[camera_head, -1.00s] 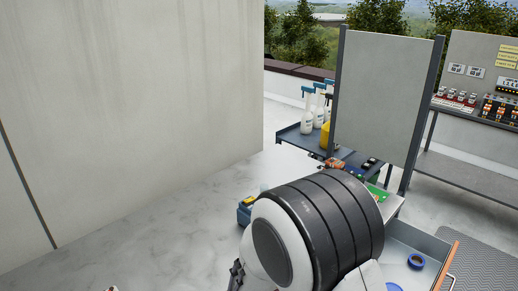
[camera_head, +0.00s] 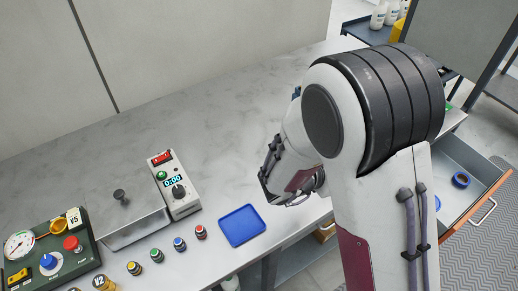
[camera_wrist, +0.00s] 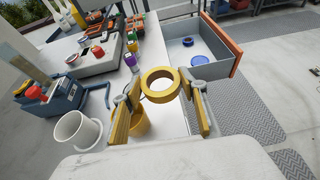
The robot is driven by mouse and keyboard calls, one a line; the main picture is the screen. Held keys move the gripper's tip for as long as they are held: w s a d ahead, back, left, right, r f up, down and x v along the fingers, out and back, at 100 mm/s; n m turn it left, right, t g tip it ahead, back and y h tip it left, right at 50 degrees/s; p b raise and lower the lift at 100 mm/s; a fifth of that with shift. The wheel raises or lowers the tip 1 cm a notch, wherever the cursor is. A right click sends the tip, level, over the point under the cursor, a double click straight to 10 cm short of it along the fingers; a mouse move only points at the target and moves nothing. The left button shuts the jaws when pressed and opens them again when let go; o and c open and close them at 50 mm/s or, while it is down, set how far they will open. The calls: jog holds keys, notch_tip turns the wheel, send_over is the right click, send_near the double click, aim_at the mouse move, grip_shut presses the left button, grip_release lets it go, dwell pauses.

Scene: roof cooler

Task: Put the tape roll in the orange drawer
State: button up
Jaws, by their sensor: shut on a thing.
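In the wrist view, a yellow tape roll (camera_wrist: 160,85) is held between the two fingers of my gripper (camera_wrist: 160,93). The gripper is shut on it. In the head view my arm hides the tape roll and most of the gripper. The drawer with the orange front (camera_head: 480,203) stands open at the right of the head view. It is also open at the upper right of the wrist view, with its orange front (camera_wrist: 222,46). A blue ring (camera_head: 461,180) lies in it. The wrist view shows this ring and another round blue thing (camera_wrist: 200,60) inside.
A blue tray (camera_head: 242,225), a timer box (camera_head: 174,185) and a control panel (camera_head: 50,250) stand on the worktop. The wrist view shows a white cup (camera_wrist: 76,132) and a blue caddy (camera_wrist: 45,105) at left. Much of the drawer floor is bare.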

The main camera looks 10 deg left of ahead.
jog(key=w+a+n+t+y, duration=0.3)
jog(key=a+n+y, duration=0.1)
jog(key=a, duration=1.8)
notch_tip(320, 180, up, 3)
jog(key=n+y, duration=0.2)
send_over(255, 157)
jog(key=shift+f+t, duration=0.2)
jog(key=shift+t, duration=0.1)
jog(key=shift+f, duration=0.1)
jog(key=shift+f, duration=3.05)
jog(key=shift+f, duration=0.1)
jog(key=shift+f, duration=1.8)
jog(key=shift+f, duration=0.1)
